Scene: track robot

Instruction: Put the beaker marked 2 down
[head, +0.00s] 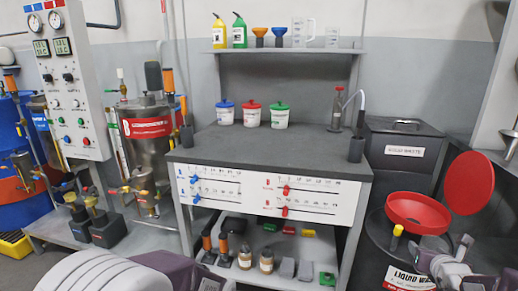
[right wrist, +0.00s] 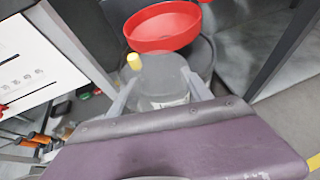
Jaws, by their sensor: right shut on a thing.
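The beaker (right wrist: 162,80) is a translucent grey vessel between the two fingers of my right gripper (right wrist: 165,103) in the right wrist view. My right gripper is shut on it. Its number cannot be read. In the head view my right gripper (head: 452,252) is at the lower right, in front of the red funnel (head: 417,212) on the black drum. The beaker there is small and partly hidden. The grey workbench (head: 270,152) stands left of the gripper. My left gripper is out of view; only parts of my left arm show at the bottom left.
The bench's front middle is clear. A black waste bin (head: 403,140) stands right of the bench. The red lid (head: 470,183) stands raised.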

